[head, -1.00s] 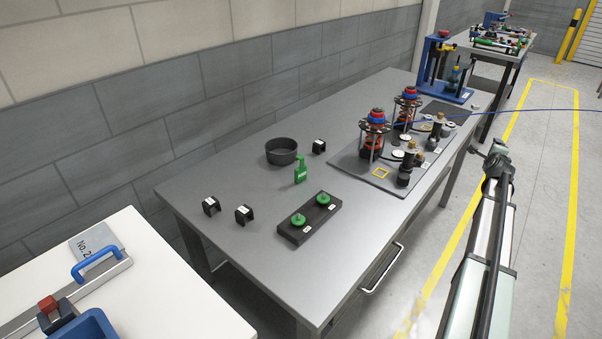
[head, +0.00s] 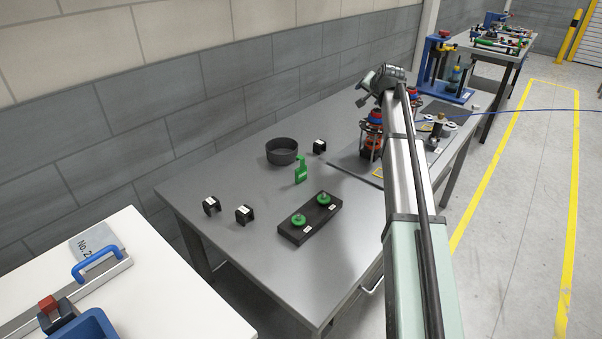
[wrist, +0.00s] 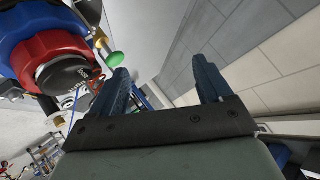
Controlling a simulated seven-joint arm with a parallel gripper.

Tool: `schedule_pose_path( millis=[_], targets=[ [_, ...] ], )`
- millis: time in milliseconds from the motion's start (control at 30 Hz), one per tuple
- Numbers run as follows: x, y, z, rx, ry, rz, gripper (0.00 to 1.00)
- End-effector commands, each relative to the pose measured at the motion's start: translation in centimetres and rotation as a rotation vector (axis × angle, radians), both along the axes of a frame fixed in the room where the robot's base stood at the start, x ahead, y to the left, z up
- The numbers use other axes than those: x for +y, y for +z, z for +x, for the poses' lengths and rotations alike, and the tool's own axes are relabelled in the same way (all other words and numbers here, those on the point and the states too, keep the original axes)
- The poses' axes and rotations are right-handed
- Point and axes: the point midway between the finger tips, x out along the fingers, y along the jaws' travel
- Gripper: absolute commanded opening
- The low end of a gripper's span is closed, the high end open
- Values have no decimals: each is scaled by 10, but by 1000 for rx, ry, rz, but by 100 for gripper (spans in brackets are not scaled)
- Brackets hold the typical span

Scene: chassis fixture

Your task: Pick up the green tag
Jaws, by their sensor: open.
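The green tag (head: 300,172) stands upright on the grey table, in front of the dark round bowl, in the head view. My arm reaches up from the lower right over the right part of the table, well to the right of the tag. In the wrist view my gripper (wrist: 163,85) shows two blue fingers spread apart with nothing between them. The tag cannot be made out in the wrist view. In the head view the fingers cannot be made out clearly.
The dark bowl (head: 282,150) stands behind the tag. A black block with two green knobs (head: 310,219) lies in front. Small black holders (head: 244,214) stand at left. Red-and-blue spring assemblies (head: 372,132) stand at right, partly behind my arm; one looms close at upper left in the wrist view.

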Motion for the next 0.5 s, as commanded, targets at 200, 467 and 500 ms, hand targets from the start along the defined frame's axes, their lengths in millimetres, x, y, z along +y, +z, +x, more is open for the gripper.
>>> schedule_pose_path(
  millis=[200,467,500],
  targets=[
    [115,-12,-16,153,273,-192,79],
    [210,-34,-78,443,699,-469,79],
    [217,-36,-90,491,765,-503,79]
  ],
)
